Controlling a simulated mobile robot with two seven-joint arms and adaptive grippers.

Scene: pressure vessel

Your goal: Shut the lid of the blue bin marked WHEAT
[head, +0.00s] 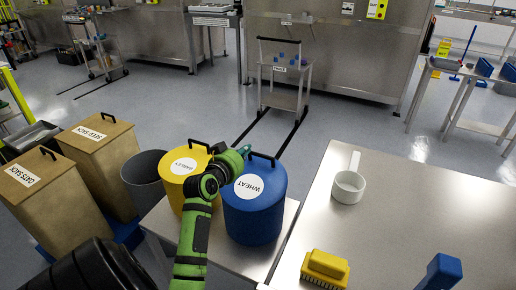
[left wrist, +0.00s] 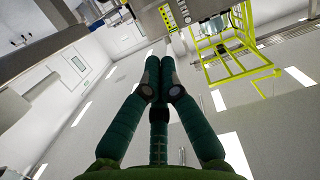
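The blue bin marked WHEAT (head: 254,222) stands on a low metal table, right of the yellow bin. Its round blue lid (head: 267,177), with a white WHEAT label and a black handle at the far side, looks flat on top of the bin; no gap shows. My left gripper (head: 244,150) is at the far left edge of the lid, near the handle; I cannot tell if it touches. The forearm crosses between the two bins. In the left wrist view the two fingers (left wrist: 160,65) meet at the tips, with nothing seen between them. My right gripper is not in view.
The yellow bin marked BARLEY (head: 178,172) stands close on the left, beside a grey bucket (head: 146,172) and sacks (head: 98,160). A steel table (head: 400,215) at right holds a white scoop (head: 348,187), a yellow brush (head: 325,267) and a blue object (head: 441,270).

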